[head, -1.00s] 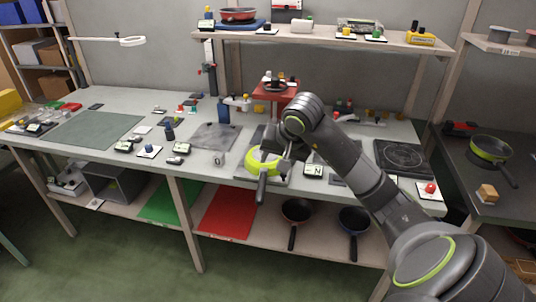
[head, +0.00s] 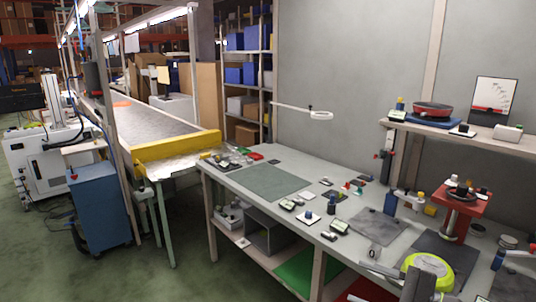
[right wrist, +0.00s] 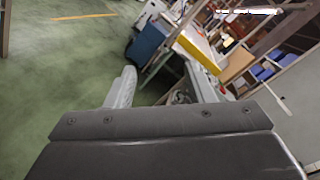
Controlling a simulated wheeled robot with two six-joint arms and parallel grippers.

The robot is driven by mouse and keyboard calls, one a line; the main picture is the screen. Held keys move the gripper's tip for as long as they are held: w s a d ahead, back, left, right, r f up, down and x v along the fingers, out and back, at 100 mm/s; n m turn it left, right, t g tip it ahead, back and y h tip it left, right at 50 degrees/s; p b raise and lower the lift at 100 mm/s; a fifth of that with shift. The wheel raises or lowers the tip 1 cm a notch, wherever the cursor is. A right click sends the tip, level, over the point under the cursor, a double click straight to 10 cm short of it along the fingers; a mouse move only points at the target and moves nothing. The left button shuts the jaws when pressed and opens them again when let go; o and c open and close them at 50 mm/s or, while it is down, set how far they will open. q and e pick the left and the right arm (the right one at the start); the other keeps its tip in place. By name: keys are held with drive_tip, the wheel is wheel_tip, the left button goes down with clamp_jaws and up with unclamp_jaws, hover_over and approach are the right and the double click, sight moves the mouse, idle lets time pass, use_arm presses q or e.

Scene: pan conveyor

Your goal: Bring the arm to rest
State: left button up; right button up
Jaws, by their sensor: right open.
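My right gripper (head: 386,279) is low in the head view, beside the lime-green pan (head: 428,268) in the picture and partly cut off by the bottom edge. Part of my right arm shows at the right edge of the head view. My left gripper is not in view.
A red stand (head: 462,212) is behind the pan. Small parts and a green mat (head: 268,183) lie on the bench. A shelf (head: 455,133) runs above. At left are a conveyor (head: 150,125) with a yellow end bar (head: 178,152) and a blue cabinet (head: 98,203), with open floor in front.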

drive_tip(key=s+d+r+m+t+h, duration=0.15)
drive_tip(key=d+m+t+h, duration=0.35)
drive_tip(key=m, duration=0.6)
drive_tip(key=d+r+m+t+h, duration=0.1)
drive_tip(key=d+r+m+t, duration=0.2)
drive_tip(key=m+t, duration=0.65)
drive_tip(key=s+d+f+m+g+h, duration=0.2)
drive_tip(key=d+f+m+g+h, duration=0.25)
drive_tip(key=f+m+h, duration=0.55)
drive_tip(key=s+d+f+m+g+h, duration=0.35)
drive_tip(key=d+m+h, duration=0.2)
drive_tip(key=m, duration=0.95)
drive_tip(key=s+a+f+m+g+y, duration=0.3)
drive_tip(key=s+f+m+g, duration=0.25)
drive_tip(key=s+f, duration=0.35)
drive_tip(key=s+a+f+m+g+y, duration=0.25)
drive_tip(key=s+f+m+g, duration=0.25)
drive_tip(key=s+f+g, duration=0.3)
wheel_tip(320, 180, down, 27)
drive_tip(key=s, duration=0.2)
drive_tip(key=s+f+g, duration=0.1)
drive_tip(key=s+f, duration=1.3)
drive_tip(key=shift+s+a+g+y, duration=0.2)
drive_tip(key=shift+a+g+y, duration=0.1)
drive_tip(key=shift+g, duration=0.1)
